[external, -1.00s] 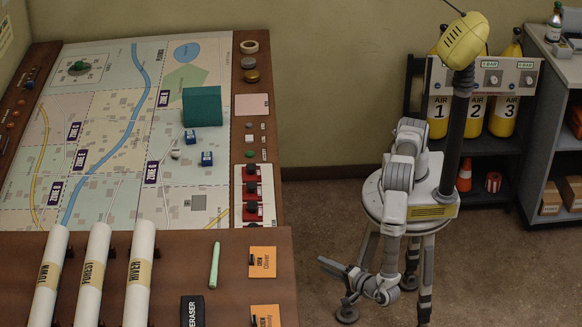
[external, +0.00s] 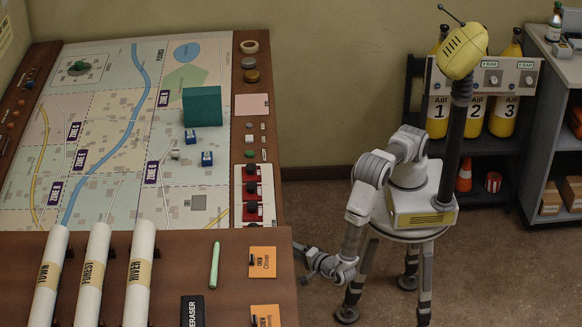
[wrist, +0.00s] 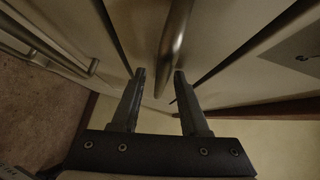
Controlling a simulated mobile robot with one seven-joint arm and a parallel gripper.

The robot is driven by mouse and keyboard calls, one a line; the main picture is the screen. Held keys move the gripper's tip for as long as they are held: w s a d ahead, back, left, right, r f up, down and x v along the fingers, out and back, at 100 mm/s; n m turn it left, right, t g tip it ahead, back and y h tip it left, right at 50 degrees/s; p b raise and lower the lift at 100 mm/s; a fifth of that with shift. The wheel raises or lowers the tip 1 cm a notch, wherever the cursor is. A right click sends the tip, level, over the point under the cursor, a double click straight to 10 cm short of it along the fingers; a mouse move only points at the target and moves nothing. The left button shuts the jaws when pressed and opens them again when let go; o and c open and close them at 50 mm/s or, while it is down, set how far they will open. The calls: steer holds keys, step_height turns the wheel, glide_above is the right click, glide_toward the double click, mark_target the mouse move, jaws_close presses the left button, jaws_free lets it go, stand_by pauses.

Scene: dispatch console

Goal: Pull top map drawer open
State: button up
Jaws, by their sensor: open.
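In the wrist view, my gripper (wrist: 159,76) is open. A metal bar handle (wrist: 174,42) on a pale drawer front lies just beyond the fingertips, mostly in line with the gap between them. The bar does not appear gripped; whether either finger touches it I cannot tell. In the external view, my gripper (external: 306,266) is low beside the right side of the console. The drawer fronts are hidden there, so I cannot tell which drawer this handle belongs to.
Another bar handle (wrist: 45,42) shows at the upper left of the wrist view. The console top (external: 240,285) carries a map (external: 110,140), rolled maps and a green block (external: 202,106). Air bottles (external: 475,115) stand on a rack behind me. Floor to the right is clear.

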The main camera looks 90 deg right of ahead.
steer(key=shift+c, duration=0.2)
jaws_close()
stand_by(1.3)
